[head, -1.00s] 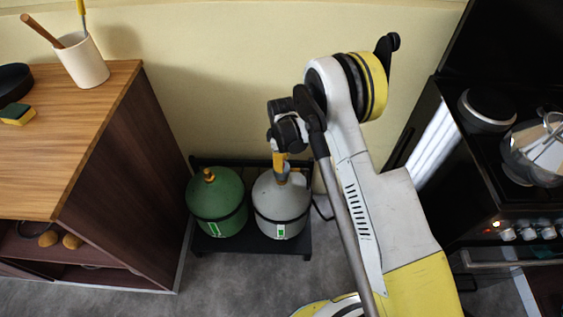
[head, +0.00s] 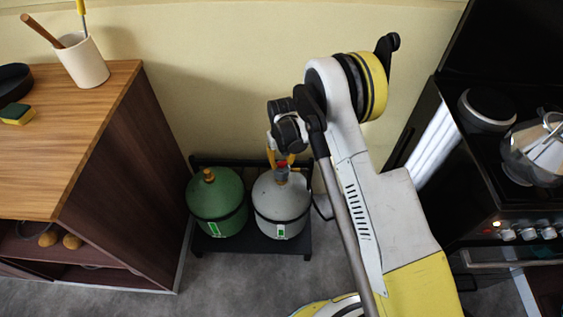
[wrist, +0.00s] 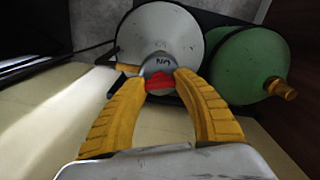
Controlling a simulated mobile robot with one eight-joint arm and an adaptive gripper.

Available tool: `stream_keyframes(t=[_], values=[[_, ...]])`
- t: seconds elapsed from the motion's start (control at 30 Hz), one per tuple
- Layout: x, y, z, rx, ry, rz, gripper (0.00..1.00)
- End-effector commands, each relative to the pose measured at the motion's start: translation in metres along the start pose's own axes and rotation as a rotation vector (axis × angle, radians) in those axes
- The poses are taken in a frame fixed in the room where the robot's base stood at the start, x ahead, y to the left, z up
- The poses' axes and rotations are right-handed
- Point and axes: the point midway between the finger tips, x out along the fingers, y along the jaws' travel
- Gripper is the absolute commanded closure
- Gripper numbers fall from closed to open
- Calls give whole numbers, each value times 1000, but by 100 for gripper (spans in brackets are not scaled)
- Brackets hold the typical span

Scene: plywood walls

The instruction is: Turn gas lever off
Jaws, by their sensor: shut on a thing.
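The grey gas bottle (head: 281,203) stands upright with a valve on top. The valve's grey cap (wrist: 161,64) carries lettering, upside down in the wrist view. The red lever (wrist: 158,82) shows beside the cap, between my yellow fingers, and as a small red patch in the head view (head: 282,163). My gripper (wrist: 158,75) is shut on the red lever, a finger on each side. In the head view, my gripper (head: 281,161) is over the bottle's top, partly hidden by my wrist.
A green bottle (head: 216,207) with a brass top stands left of the grey one on a dark stand (head: 250,245). A wooden cabinet (head: 120,190) is at left, a stove (head: 510,205) at right. A wall (head: 220,110) is close behind.

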Motion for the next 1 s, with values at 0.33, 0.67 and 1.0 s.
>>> stream_keyframes(t=[0.33,0.67,1.0], values=[[0,0,0,256,0,0,94],[0,0,0,375,0,0,94],[0,0,0,395,0,0,94]])
